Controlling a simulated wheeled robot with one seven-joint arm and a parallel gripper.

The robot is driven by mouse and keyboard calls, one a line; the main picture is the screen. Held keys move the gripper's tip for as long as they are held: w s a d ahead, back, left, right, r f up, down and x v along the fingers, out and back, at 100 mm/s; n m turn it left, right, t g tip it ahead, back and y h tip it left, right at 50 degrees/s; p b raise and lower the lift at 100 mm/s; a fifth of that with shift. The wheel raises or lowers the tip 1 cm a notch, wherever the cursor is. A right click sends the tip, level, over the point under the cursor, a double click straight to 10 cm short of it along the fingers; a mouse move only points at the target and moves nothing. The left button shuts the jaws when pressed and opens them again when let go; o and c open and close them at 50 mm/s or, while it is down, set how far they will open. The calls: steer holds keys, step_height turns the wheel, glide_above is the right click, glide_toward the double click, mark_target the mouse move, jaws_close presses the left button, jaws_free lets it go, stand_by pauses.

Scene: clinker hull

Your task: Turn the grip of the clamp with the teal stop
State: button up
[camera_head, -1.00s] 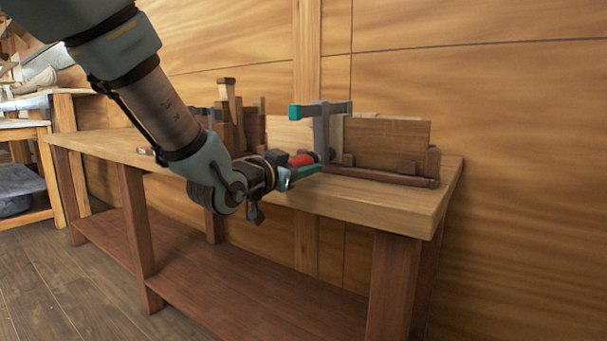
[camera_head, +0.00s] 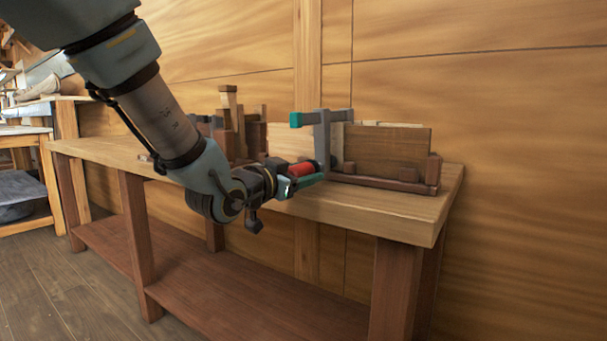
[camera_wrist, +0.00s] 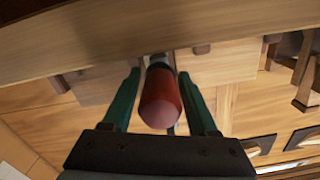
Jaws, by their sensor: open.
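The clamp (camera_head: 322,135) is a grey bar clamp with a teal stop (camera_head: 296,119) at the left end of its upper bar. It stands at the front of the bench against wooden boards. Its red grip (camera_head: 301,169) points out toward my gripper (camera_head: 304,178). In the wrist view the red grip (camera_wrist: 161,97) lies between the two green fingers of my gripper (camera_wrist: 160,88). The fingers are apart, with a gap on each side of the grip. The grip's far end meets a grey metal part near the wood.
The workbench (camera_head: 340,205) stands along a wooden wall. A wooden board assembly (camera_head: 390,150) sits right of the clamp. Wooden blocks and another grey clamp (camera_head: 205,122) stand behind my arm at the left. A lower shelf (camera_head: 240,295) runs beneath the benchtop.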

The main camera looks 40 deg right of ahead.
steer(key=v, duration=1)
steer(key=shift+a, duration=0.25)
steer(key=shift+s, duration=0.1)
